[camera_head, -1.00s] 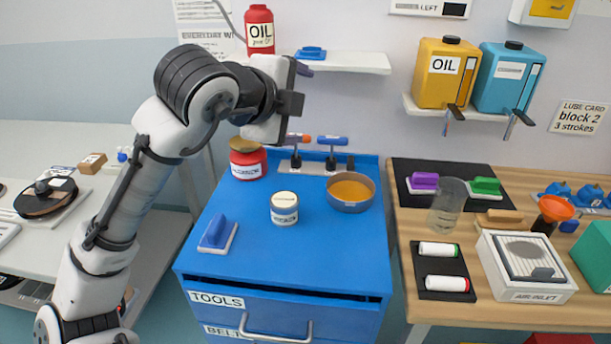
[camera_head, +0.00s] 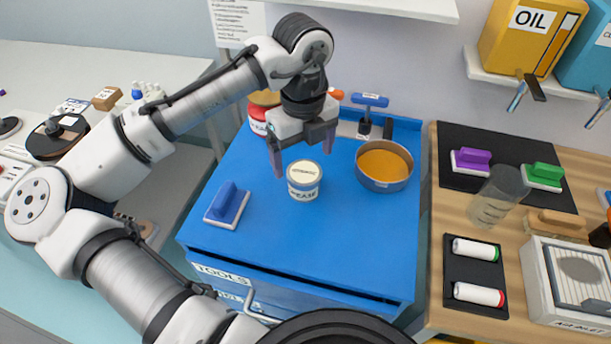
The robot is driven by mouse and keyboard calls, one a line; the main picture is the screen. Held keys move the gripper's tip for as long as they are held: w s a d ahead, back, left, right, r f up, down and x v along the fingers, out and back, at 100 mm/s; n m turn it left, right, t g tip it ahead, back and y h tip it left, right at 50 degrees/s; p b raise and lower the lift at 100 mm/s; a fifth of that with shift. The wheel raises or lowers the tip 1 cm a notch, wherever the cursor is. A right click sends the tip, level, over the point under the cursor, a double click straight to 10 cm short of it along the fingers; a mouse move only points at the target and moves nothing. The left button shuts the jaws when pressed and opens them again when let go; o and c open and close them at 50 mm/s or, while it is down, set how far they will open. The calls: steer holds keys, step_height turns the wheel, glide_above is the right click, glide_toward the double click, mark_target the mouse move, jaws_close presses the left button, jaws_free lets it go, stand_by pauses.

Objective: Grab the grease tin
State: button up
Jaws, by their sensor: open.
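A red tin (camera_head: 262,112) stands behind, partly hidden by my arm. The blue top's front (camera_head: 330,245) is clear. A wooden bench (camera_head: 428,285) adjoins on the right.

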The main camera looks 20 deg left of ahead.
mark_target(304, 172)
steer(key=shift+w+f+p, duration=0.1)
steer(key=shift+f+p, duration=0.75)
steer(key=shift+f, duration=3.1)
steer(key=c, duration=1.2)
steer(key=shift+r, duration=0.15)
